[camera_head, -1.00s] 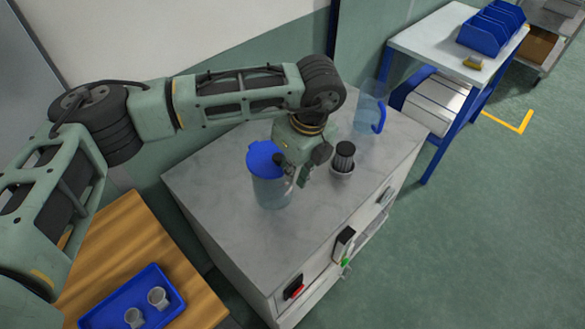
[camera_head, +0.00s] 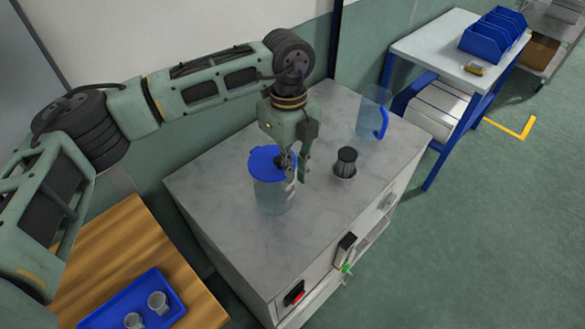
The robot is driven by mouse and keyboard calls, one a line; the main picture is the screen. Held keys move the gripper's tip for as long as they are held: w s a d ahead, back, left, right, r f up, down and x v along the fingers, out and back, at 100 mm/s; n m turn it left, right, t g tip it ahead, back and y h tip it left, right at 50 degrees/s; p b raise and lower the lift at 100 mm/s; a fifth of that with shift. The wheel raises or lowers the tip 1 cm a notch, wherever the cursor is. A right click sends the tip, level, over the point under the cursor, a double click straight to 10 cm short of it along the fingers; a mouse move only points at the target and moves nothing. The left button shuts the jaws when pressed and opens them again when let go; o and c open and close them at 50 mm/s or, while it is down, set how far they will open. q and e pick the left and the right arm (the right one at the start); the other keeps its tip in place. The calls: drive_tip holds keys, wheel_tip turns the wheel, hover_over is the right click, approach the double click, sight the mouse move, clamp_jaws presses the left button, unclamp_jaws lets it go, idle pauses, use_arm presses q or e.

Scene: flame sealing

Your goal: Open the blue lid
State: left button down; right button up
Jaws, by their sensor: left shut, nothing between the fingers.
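The blue lid (camera_head: 263,161) sits on top of a clear, bluish container (camera_head: 271,196) on the grey cabinet top. My left gripper (camera_head: 292,172) points down at the right side of the lid, with its fingers shut and nothing seen between them. The fingers overlap the lid's right edge in the picture; I cannot tell whether they touch it. They hide part of the lid and of the container's right side. My right gripper is not in view.
A clear jug with a blue handle (camera_head: 381,122) stands at the back right of the cabinet top (camera_head: 222,211). A small dark ribbed item (camera_head: 345,165) stands right of my gripper. A blue tray (camera_head: 178,307) with cups lies on the wooden table at lower left.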

sight(275, 160)
use_arm(q)
drive_tip(key=w+a+r, duration=0.1)
drive_tip(key=r, duration=0.1)
drive_tip(key=w+a+r+g+h, duration=0.1)
drive_tip(key=r, duration=0.1)
drive_tip(key=w+a+r+g+h, duration=0.1)
drive_tip(key=r, duration=0.1)
drive_tip(key=shift+w+a+p, duration=0.3)
drive_tip(key=shift+a+p, duration=0.05)
drive_tip(key=shift+a, duration=0.05)
drive_tip(key=w+a+r+p, duration=0.2)
drive_tip(key=w+a, duration=0.5)
drive_tip(key=w, duration=0.1)
drive_tip(key=shift+a+p, duration=0.35)
drive_tip(key=shift+r, duration=0.1)
